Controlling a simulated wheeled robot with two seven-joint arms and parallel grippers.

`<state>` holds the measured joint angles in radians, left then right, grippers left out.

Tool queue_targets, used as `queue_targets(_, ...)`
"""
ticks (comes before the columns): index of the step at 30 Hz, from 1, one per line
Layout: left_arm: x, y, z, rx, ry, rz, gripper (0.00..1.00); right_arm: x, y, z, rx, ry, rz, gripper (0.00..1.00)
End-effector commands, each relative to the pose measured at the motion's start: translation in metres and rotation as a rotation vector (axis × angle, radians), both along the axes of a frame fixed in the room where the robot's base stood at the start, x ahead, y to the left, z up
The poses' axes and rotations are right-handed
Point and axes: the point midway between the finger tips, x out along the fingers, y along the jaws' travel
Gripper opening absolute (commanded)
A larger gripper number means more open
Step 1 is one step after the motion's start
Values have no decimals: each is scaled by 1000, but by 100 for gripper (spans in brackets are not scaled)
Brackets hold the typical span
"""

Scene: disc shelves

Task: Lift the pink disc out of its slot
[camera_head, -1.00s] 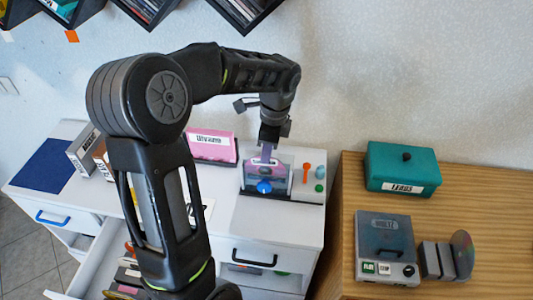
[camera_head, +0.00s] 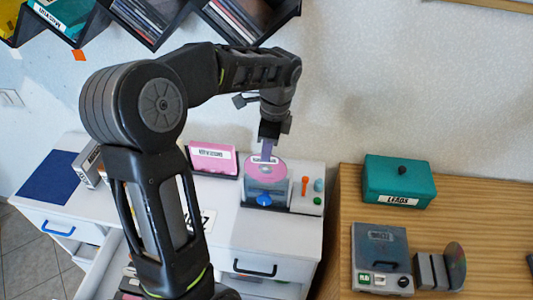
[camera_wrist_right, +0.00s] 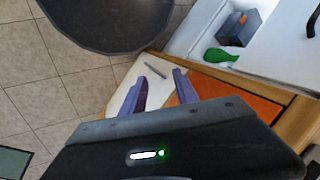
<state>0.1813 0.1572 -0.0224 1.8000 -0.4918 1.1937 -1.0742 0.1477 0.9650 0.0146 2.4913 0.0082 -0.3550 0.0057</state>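The pink disc (camera_head: 265,172) stands upright at the grey-blue slotted holder (camera_head: 268,191) on the white cabinet. Its upper part shows above the holder, and its lower part is behind or within it. My left gripper (camera_head: 267,153) points down from above, with its purple fingers at the disc's top edge, and looks shut on it. The fingers hide a little of the disc. My right gripper (camera_wrist_right: 160,92) shows only in the right wrist view. Its purple fingers are apart with nothing between them.
A pink labelled box (camera_head: 213,160) stands left of the holder. Orange and green knobs (camera_head: 305,185) are close on its right. A teal box (camera_head: 400,180) and a grey device (camera_head: 380,248) are on the wooden table. Disc shelves (camera_head: 150,20) hang above.

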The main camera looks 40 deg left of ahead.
Motion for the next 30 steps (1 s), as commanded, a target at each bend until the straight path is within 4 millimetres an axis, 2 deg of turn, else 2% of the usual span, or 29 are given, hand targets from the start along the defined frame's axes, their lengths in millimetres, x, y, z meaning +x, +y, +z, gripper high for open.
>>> queue_targets(21,0,0,46,1,-2,0,0,0,0,-1,0,0,0,36)
queue_targets(30,0,0,50,0,0,0,0,0,0,-1,0,0,0,36)
